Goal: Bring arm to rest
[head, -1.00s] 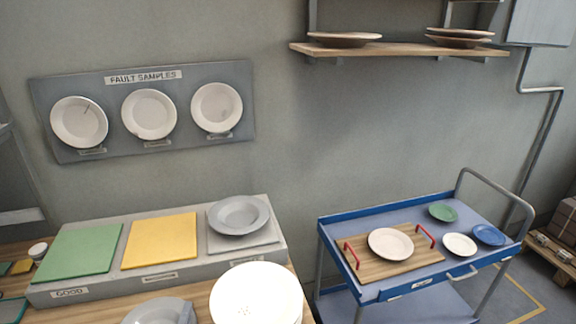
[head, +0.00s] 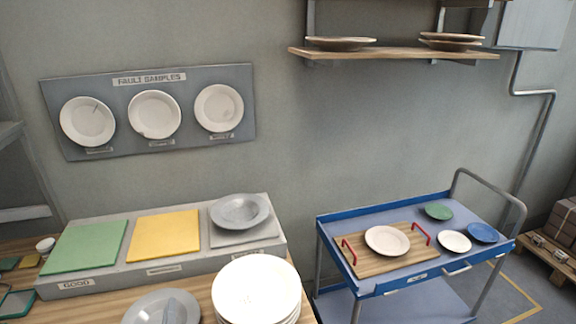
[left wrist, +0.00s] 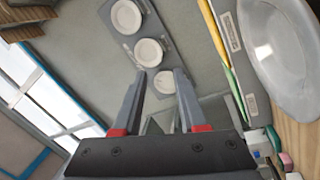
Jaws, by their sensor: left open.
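My left gripper (left wrist: 159,76) shows only in the left wrist view, with its two grey fingers apart, red at their bases. Nothing shows held between them. Behind the fingers are the wall and the fault samples board (left wrist: 160,45) with three plates. A large pale grey plate (left wrist: 280,50) is at the right of that view, apart from the fingers. Neither arm shows in the head view, and my right gripper is in neither view.
In the head view, a stack of white plates (head: 257,287) and a grey plate (head: 150,308) stand on the wooden bench. Behind them is a sorting block with green (head: 85,246) and yellow (head: 164,238) pads. A blue trolley (head: 335,216) stands right, below a wall shelf (head: 400,54).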

